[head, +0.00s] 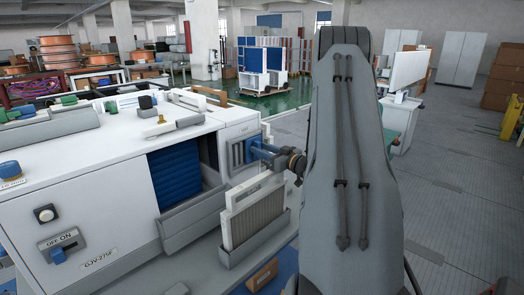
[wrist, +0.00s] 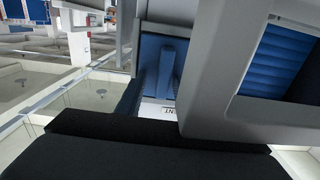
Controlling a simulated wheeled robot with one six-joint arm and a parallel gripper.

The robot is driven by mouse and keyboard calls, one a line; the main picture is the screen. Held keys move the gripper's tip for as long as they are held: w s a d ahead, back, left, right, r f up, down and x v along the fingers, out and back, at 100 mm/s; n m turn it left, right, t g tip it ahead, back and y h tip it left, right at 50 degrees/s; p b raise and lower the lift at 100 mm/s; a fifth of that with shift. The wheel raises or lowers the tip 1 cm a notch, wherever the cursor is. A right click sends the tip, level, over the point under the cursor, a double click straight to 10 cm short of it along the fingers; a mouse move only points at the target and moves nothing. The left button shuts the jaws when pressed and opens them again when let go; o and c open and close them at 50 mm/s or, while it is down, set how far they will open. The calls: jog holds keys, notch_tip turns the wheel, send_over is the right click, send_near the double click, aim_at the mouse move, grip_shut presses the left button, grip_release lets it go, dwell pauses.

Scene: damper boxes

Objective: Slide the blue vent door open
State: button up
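The blue vent door (wrist: 152,52) shows in the wrist view as a flat blue panel with an upright blue handle (wrist: 168,72), set beside a grey frame. A white label, partly hidden, is just below it. My gripper (wrist: 150,128) shows as dark shapes across the bottom of that view, below and in front of the door. Its fingertips are not distinct, and I cannot tell whether it touches the handle. In the head view a blue part (head: 262,151) lies between the white machine (head: 100,195) and my dark wrist. The door's face is not clear there.
Blue pleated material fills an opening (head: 174,178) in the machine, also seen at right in the wrist view (wrist: 287,58). A grey slatted grille (head: 238,156) is beside my wrist. A grey tray holding a pleated filter (head: 258,218) stands below. The floor at right is mostly clear.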

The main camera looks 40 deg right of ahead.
jog(key=s+d+b, duration=0.1)
jog(key=s+b, duration=0.1)
jog(key=s, duration=0.5)
jog(key=shift+s, duration=0.35)
